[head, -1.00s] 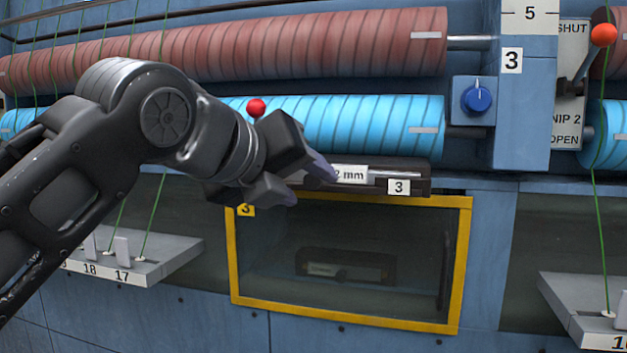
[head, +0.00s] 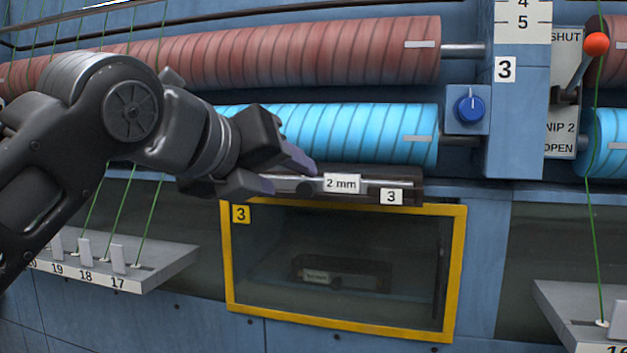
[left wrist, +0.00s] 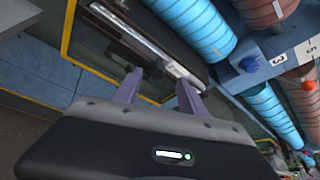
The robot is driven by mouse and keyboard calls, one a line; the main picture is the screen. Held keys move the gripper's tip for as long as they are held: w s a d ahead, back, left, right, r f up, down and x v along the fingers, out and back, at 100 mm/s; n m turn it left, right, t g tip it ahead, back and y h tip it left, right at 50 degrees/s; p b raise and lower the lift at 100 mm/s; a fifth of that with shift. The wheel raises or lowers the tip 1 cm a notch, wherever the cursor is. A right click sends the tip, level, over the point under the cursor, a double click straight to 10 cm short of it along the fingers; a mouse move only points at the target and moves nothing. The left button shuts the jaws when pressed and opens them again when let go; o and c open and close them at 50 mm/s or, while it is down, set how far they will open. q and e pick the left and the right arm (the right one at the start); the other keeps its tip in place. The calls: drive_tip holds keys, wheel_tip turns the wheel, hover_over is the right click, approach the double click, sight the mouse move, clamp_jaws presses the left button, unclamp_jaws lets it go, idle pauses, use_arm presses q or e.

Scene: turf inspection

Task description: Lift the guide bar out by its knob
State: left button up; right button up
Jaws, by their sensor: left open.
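The guide bar (head: 405,184) is a silvery rod in a dark holder with "2 mm" and "3" labels, above a yellow-framed window. Its small dark knob (head: 306,188) shows left of the "2 mm" label. My left gripper (head: 288,177) is open, its purple fingertips just left of the knob, with nothing between them. The upper finger overlaps the bar's left part, which is partly hidden. My right gripper is in neither view.
A cyan roller (head: 370,133) lies close above the bar, with a red roller (head: 330,55) higher. The yellow frame (head: 340,323) holds a dark window with another labelled bar-like block inside. A blue dial (head: 470,107) and a red-knobbed lever (head: 596,44) are at right.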

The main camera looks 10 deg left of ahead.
sight(302, 186)
use_arm(q)
drive_tip(key=p+x, duration=0.1)
drive_tip(key=x, duration=0.4)
drive_tip(key=shift+w+f, duration=0.1)
drive_tip(key=shift+f, duration=0.1)
drive_tip(key=shift+c, duration=0.3)
clamp_jaws()
idle(0.5)
drive_tip(key=shift+r, duration=0.1)
